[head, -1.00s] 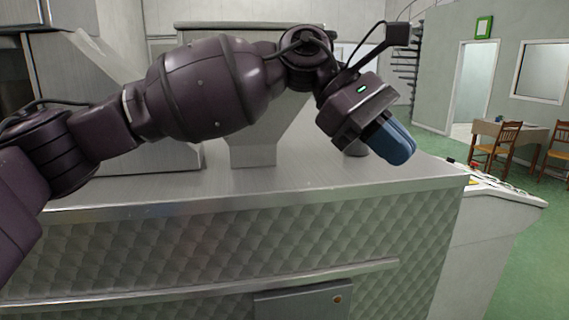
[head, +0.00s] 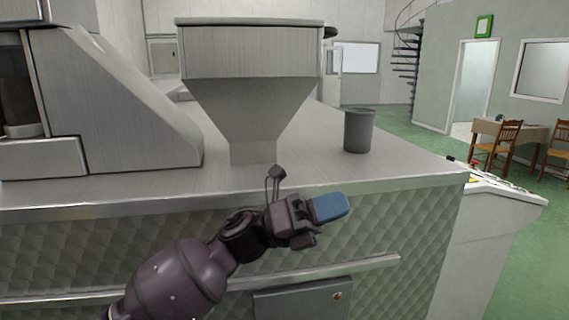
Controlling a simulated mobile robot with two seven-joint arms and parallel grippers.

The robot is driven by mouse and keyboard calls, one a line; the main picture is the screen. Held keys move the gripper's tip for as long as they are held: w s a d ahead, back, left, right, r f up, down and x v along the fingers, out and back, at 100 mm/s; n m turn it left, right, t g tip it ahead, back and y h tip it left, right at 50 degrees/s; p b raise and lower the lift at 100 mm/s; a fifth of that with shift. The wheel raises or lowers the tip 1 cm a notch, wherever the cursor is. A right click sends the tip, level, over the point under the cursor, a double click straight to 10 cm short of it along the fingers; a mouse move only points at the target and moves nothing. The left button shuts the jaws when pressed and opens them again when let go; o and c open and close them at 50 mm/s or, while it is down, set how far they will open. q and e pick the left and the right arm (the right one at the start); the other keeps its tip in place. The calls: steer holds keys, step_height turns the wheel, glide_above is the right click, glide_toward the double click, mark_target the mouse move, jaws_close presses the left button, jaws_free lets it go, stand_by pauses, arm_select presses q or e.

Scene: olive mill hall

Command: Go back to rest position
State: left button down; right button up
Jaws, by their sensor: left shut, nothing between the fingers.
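My left gripper (head: 332,207), with blue fingers, is in front of the quilted metal front of the machine, just below the edge of its top. Its fingers are together with nothing seen between them, and they point right. My left arm comes up from the bottom of the picture. My right gripper is not in view.
The steel machine top (head: 310,165) carries a hopper (head: 250,90), a sloped metal housing (head: 115,110) and a grey cup (head: 358,131). A handrail (head: 365,266) runs along the machine front. A control panel (head: 495,185) stands at right, with green floor (head: 535,260) beyond.

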arm_select(q)
steer(key=w+a+f+n+t+y, duration=0.1)
steer(key=a+f+n+t+y, duration=0.6)
steer(key=a+f+n+t, duration=0.55)
steer(key=a+f+n+t+y, duration=0.8)
steer(key=f+n, duration=0.5)
steer(key=n, duration=0.7)
steer(key=s+a+f+n+g+y, duration=0.3)
steer(key=s+a+f+n, duration=0.3)
steer(key=s+f, duration=0.4)
steer(key=s+a+f+n+g+y+b, duration=0.1)
steer(key=s+a+f+n+g+y, duration=0.2)
steer(key=s+a+f+n+y, duration=0.2)
steer(key=s+a+f+n, duration=0.2)
steer(key=s+a+f, duration=0.2)
steer(key=s+f, duration=0.1)
steer(key=shift+s+f, duration=0.35)
steer(key=shift+f, duration=0.45)
steer(key=shift+g, duration=0.25)
